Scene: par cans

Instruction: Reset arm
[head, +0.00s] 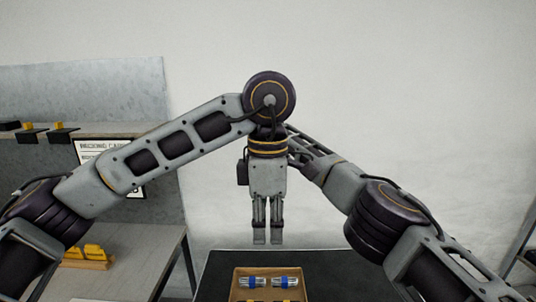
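My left arm comes in from the left, bends at a round joint at the top middle, and its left gripper (268,237) hangs straight down. Its two fingers are close together with a thin gap between the tips, and nothing shows between them. I cannot tell whether it is shut. It hangs above an open brown box (236,284). My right arm comes in from the right and passes behind the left wrist, where its gripper is hidden.
At left, a grey bench (140,262) carries yellow pieces (92,256), below a shelf with black and yellow items (60,132). A pale wall stands behind.

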